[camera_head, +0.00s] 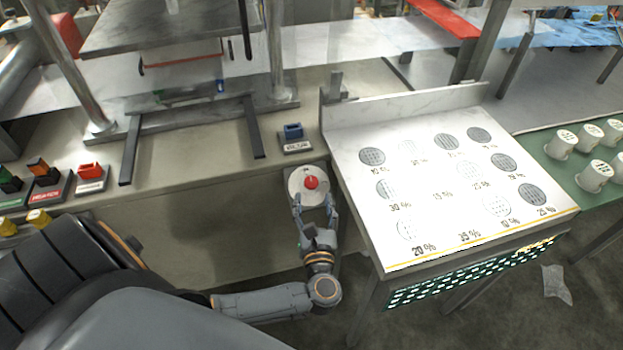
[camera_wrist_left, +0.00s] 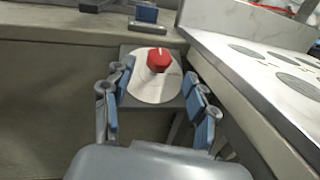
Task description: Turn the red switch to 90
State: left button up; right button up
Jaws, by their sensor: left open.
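The red switch (camera_head: 311,182) is a round knob on a pale round dial plate (camera_head: 296,186) at the front edge of the bench. It also shows in the left wrist view (camera_wrist_left: 158,60), with a small white mark on top. My left gripper (camera_head: 314,204) is open and points at the knob from the front. In the left wrist view its blue-padded fingers (camera_wrist_left: 158,97) stand apart, one to each side of the dial, with the knob beyond them and nothing between the pads. Any dial numbers are too small to read. My right gripper is not in view.
A slanted white panel (camera_head: 400,225) with round grey patches and percent labels stands close on the right. A blue switch (camera_head: 293,131) sits behind the dial. A red switch block (camera_head: 90,171) and other switches line the bench at left. White cups (camera_head: 560,145) stand far right.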

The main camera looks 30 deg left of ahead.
aim_at(311, 185)
pick_arm(q)
jog(key=p+x, duration=0.1)
jog(key=x, duration=0.5)
jog(key=shift+w+a, duration=0.25)
jog(key=shift+w, duration=0.05)
jog(key=c, duration=1.2)
